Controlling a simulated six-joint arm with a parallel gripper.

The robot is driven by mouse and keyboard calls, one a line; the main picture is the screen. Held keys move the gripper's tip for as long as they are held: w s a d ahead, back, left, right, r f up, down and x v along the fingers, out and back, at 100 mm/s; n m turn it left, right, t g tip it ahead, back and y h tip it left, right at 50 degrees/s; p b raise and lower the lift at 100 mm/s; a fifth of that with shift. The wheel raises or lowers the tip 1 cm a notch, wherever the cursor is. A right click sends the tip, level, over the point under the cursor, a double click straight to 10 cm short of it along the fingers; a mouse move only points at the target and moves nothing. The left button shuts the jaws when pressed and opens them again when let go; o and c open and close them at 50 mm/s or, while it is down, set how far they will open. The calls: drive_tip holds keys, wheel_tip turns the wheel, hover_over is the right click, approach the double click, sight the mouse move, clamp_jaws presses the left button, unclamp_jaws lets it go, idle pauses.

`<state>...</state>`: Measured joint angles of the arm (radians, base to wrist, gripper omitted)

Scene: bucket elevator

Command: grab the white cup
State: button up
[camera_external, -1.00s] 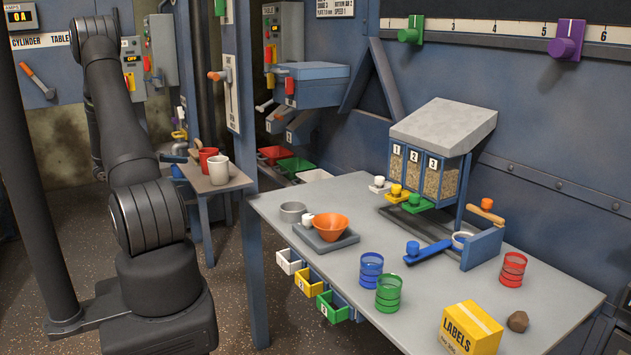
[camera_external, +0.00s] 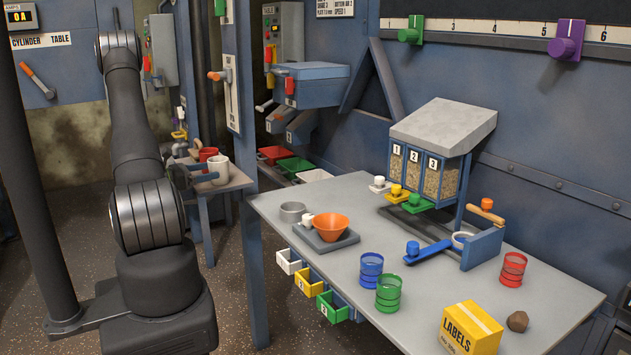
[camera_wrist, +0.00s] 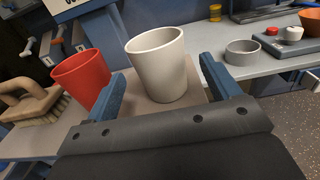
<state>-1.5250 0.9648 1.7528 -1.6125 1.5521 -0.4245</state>
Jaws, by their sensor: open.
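The white cup (camera_external: 218,169) stands upright on the small side table (camera_external: 232,181) at the left. It also shows in the wrist view (camera_wrist: 158,66), upright and empty-looking. My gripper (camera_external: 205,177) is at the cup, partly hidden by my arm and the cup. In the wrist view my gripper (camera_wrist: 163,88) is open, with one blue finger to the left of the cup and one to the right. The cup sits between the fingers, with a visible gap at least on the right. Whether a finger touches it I cannot tell.
A red cup (camera_wrist: 82,78) stands just left of my left finger. A wooden-handled brush (camera_wrist: 30,103) lies farther left. The large grey table (camera_external: 330,190), with a grey bowl (camera_external: 292,211) and an orange bowl (camera_external: 331,227), is to the right.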

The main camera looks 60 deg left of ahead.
sight(224, 168)
drive_tip(key=shift+w, duration=3.1)
drive_tip(key=shift+c, duration=0.4)
drive_tip(key=c, duration=1)
